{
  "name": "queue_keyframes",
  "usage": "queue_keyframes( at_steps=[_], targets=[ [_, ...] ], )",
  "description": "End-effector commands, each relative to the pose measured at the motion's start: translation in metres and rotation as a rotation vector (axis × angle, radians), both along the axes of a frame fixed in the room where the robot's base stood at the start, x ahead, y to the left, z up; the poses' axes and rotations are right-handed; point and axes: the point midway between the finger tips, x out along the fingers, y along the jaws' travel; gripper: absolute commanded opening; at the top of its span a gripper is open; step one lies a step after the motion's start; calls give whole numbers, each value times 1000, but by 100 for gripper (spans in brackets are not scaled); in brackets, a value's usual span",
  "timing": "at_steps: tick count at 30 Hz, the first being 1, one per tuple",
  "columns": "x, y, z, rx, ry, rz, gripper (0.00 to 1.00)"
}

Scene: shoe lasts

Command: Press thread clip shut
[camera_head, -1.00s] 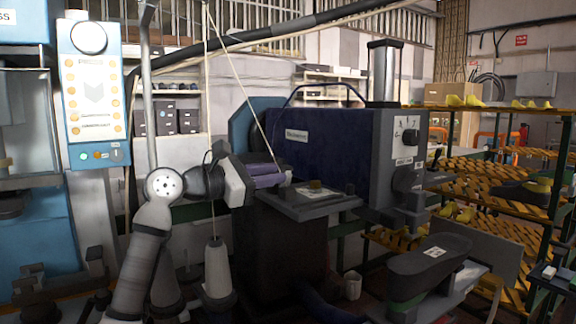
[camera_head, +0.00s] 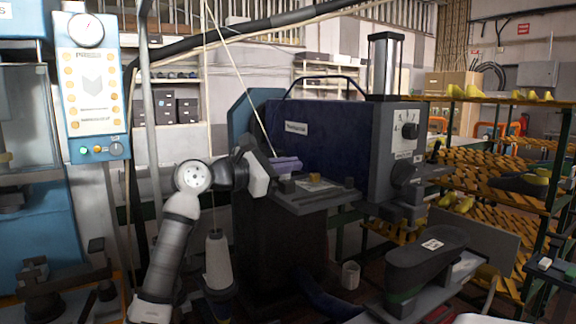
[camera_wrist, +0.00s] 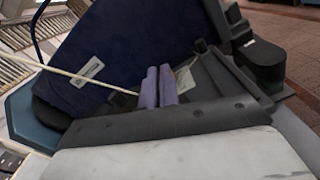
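My gripper (camera_head: 285,162) reaches in from the left over the front plate (camera_head: 316,202) of the dark blue machine. Its two purple fingers lie side by side with hardly any gap, as the wrist view shows (camera_wrist: 158,86); I see nothing between them. A cream thread (camera_head: 240,82) slants down to the fingers and passes out of sight there; in the wrist view (camera_wrist: 88,80) it meets the left finger's side. A small dark block (camera_head: 287,185) sits on the plate just below the fingers. I cannot tell whether it is the thread clip, or whether the clip is open.
The blue machine (camera_head: 335,140) stands right behind the plate. A pale slip (camera_head: 316,184) lies on the plate. A thread cone (camera_head: 218,262) stands below my arm. A dark shoe-shaped form (camera_head: 428,258) and a rack of yellow lasts (camera_head: 485,160) are at the right.

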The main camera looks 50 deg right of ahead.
Motion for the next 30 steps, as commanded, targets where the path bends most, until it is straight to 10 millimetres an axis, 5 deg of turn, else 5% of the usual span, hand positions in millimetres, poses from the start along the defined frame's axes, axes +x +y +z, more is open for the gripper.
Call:
queue_keyframes(
  at_steps=[11,30],
  targets=[
    [-2,1,-2,-19,-61,1,0],
    [-15,5,-15,-167,-530,3,0]
  ],
)
